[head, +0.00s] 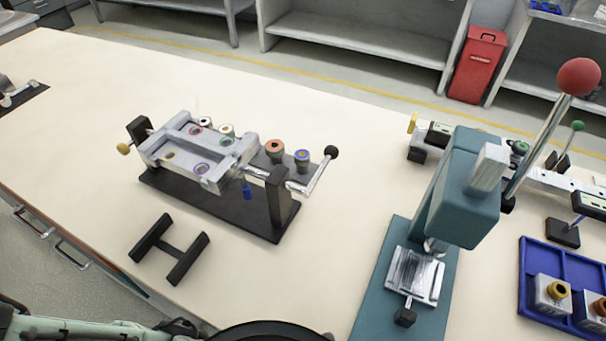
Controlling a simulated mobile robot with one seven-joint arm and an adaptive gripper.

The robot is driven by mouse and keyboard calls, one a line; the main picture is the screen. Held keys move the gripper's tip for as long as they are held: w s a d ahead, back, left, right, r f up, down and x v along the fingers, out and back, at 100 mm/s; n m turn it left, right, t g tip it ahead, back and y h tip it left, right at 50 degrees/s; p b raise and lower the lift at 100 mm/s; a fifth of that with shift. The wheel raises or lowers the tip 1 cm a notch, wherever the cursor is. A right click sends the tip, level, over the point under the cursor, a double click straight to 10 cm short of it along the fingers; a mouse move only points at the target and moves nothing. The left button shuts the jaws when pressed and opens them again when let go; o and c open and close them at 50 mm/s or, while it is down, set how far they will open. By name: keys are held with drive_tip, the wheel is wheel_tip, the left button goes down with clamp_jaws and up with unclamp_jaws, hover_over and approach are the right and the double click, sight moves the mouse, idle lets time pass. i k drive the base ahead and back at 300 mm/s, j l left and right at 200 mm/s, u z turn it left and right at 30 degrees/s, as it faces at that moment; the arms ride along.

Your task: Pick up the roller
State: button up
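Several small grey roller-like cylinders with coloured ends are on a grey-and-black fixture left of centre, and I cannot tell which one is the roller. One with an orange end (275,147) and one with a blue end (301,158) stand upright side by side at the fixture's right part. Others, with red and green ends, sit in the fixture's pale grey frame (205,177), partly hidden by it. My gripper is not clearly in view; only parts of my own body show along the bottom edge.
The fixture has a black base (180,197) and a crank with a black knob (331,152). A black H-shaped stand (168,249) lies in front. A teal press (460,190) with a red-balled lever stands right. A blue tray (575,258) holds blocks.

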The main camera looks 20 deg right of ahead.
sight(302, 157)
drive_tip(key=j+z, duration=0.5)
drive_tip(key=j, duration=0.55)
drive_tip(key=i+j+u, duration=0.15)
drive_tip(key=i+j+z, duration=0.25)
drive_tip(key=i+j, duration=0.05)
drive_tip(key=i, duration=0.05)
